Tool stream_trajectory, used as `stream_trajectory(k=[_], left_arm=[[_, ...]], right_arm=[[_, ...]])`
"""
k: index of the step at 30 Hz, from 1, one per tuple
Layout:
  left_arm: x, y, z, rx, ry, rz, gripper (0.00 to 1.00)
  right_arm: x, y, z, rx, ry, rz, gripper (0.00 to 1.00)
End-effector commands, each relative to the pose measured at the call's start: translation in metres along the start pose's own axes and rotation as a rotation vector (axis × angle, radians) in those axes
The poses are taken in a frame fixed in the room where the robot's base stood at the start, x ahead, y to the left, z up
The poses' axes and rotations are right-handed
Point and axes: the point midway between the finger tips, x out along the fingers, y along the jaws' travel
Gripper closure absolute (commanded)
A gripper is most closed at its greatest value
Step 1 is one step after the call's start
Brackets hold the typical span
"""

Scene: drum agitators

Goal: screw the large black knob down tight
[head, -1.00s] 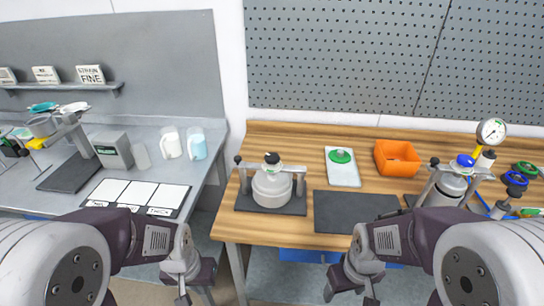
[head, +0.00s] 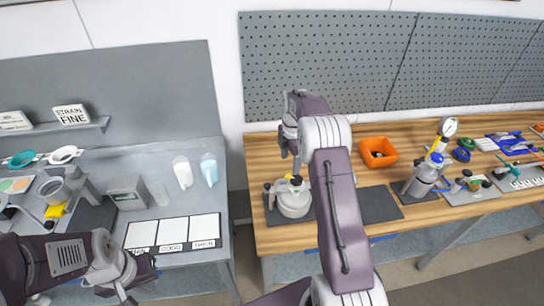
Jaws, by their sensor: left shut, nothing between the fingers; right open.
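A white pot (head: 293,205) stands on a dark mat at the left end of the wooden bench. The black knob (head: 296,180) is on top of its lid, small in view, with a yellow-green patch beside it. My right gripper (head: 290,153) is over the bench, just behind and above the pot in the picture. It is open and appears apart from the knob. How far the knob is screwed down cannot be told. My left gripper (head: 126,296) is shut and empty at the lower left, in front of the grey table.
A dark mat (head: 379,205) lies right of my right arm. An orange bin (head: 377,152) and a metal vessel with a gauge (head: 422,180) stand further right. The grey table (head: 222,258) at left holds white cards and jugs. My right arm covers part of the bench.

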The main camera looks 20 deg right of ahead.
Motion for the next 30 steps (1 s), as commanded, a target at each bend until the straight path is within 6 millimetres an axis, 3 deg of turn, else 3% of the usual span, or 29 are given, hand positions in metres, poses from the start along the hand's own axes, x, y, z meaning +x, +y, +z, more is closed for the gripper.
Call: stream_trajectory(k=[1,2,10,22,30], left_arm=[[-0.018,0.001,-0.002,0.000,-0.001,0.000,1.00],[-0.020,0.001,-0.002,0.000,-0.001,0.000,1.00],[-0.022,0.001,-0.002,0.001,-0.001,0.000,1.00],[-0.060,0.001,-0.006,0.000,-0.001,0.000,1.00],[-0.062,0.001,-0.006,0.000,-0.001,0.000,1.00]], right_arm=[[-0.007,-0.006,0.005,0.013,0.007,-0.021,0.33],[-0.006,-0.008,0.007,0.019,0.009,-0.027,0.33],[0.000,-0.009,0.010,0.027,0.010,-0.029,0.33],[0.071,-0.012,0.009,0.028,0.010,-0.031,0.33],[0.087,-0.011,0.009,0.028,0.009,-0.026,0.33]])
